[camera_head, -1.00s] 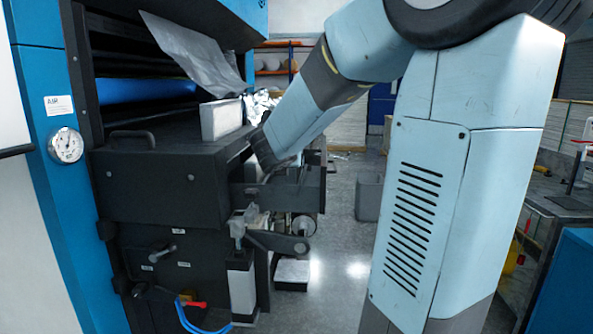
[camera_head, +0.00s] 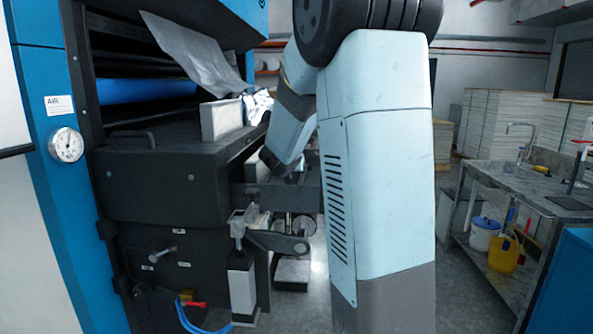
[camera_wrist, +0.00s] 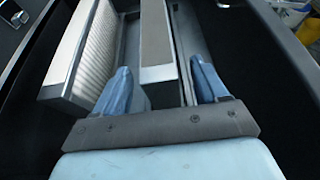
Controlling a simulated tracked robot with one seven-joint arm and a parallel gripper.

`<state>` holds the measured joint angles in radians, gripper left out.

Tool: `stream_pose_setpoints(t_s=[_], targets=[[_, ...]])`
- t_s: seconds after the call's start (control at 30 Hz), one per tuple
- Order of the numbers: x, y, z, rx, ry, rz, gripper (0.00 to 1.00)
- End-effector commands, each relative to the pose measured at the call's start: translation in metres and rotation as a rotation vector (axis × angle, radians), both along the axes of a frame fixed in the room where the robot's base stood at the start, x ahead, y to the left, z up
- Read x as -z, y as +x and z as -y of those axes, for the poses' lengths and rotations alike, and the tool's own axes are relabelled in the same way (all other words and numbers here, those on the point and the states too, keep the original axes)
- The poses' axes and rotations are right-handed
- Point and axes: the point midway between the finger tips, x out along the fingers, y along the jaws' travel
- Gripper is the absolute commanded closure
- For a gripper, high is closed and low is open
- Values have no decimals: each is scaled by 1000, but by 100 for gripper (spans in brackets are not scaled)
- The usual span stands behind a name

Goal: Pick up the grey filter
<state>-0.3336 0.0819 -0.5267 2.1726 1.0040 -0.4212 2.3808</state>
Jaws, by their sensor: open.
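In the wrist view, a long narrow block with a grey top and paler side, seemingly the grey filter (camera_wrist: 157,48), stands in a dark channel. My gripper (camera_wrist: 162,76) is open, with one blue finger on each side of the block's near end. The left finger is close to its side; I cannot tell whether they touch. A gap shows at the right finger. A pale pleated filter (camera_wrist: 80,45) lies left of the fingers. In the head view my fingers and the block are hidden behind the machine and my arm.
A pale box-shaped filter (camera_head: 221,119) stands on the dark machine housing (camera_head: 160,185). A crumpled clear sheet (camera_head: 195,52) hangs above it. Dark channel walls flank my fingers closely. A metal bench (camera_head: 530,185) with buckets below stands at the right.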

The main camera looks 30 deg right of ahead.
Motion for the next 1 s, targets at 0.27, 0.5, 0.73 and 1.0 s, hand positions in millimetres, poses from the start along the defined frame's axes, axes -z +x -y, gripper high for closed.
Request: stream_pose_setpoints(t_s=[0.27,0.5,0.73,1.0], targets=[[13,22,15,1,-1,-1,28],[15,26,18,1,0,0,28],[15,26,18,1,0,0,38],[15,26,18,1,0,0,64]])
